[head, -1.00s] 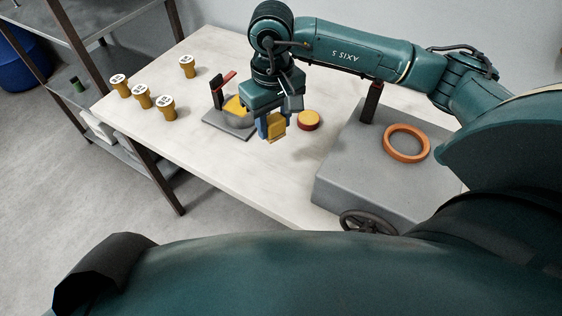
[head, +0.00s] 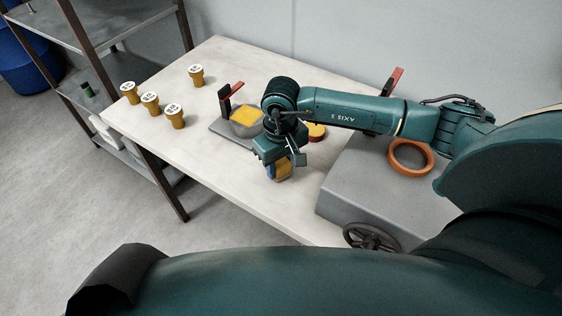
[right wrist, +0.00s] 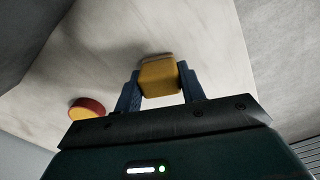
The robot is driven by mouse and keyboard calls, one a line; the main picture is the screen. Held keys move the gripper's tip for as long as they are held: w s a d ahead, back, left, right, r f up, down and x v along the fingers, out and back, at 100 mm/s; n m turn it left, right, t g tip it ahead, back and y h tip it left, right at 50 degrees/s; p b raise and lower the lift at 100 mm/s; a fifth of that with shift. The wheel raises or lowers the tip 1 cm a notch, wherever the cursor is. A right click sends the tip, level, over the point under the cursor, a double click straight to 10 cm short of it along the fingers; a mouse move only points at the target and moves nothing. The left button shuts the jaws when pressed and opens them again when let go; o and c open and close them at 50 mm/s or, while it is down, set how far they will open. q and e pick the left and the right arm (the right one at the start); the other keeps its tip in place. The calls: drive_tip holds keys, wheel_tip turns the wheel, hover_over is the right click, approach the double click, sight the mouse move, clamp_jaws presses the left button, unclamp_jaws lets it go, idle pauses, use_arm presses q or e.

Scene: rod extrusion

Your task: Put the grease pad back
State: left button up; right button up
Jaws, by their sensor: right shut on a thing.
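My right gripper (head: 282,168) is shut on a yellow block (head: 283,172), which looks to be the grease pad. It holds the block over the pale table, near the front edge. In the right wrist view the block (right wrist: 160,78) sits between the two blue fingers (right wrist: 158,92). A round red piece with a yellow top (head: 317,131) lies on the table just behind the gripper, partly hidden by the arm. It also shows in the right wrist view (right wrist: 87,108), left of the fingers and apart from them. My left gripper is not in view.
A grey plate (head: 220,128) carries a round dish with a yellow top (head: 246,116) and a red-handled clamp (head: 228,95). Several yellow, white-topped pieces (head: 174,115) stand at the left. A grey machine block (head: 350,190) with an orange ring (head: 410,157) and handwheel (head: 371,237) is at right.

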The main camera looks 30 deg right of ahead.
sight(281, 162)
drive_tip(key=shift+f, duration=0.15)
drive_tip(key=o, duration=0.5)
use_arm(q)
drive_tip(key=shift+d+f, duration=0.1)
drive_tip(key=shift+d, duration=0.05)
use_arm(e)
drive_tip(key=o, duration=0.4)
drive_tip(key=shift+o, duration=0.2)
drive_tip(key=shift+r, duration=0.3)
wheel_tip(281, 162, up, 10)
drive_tip(key=shift+r+b, duration=0.25)
drive_tip(key=shift+b, duration=0.45)
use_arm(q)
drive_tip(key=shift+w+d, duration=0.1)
use_arm(e)
drive_tip(key=shift+r, duration=0.65)
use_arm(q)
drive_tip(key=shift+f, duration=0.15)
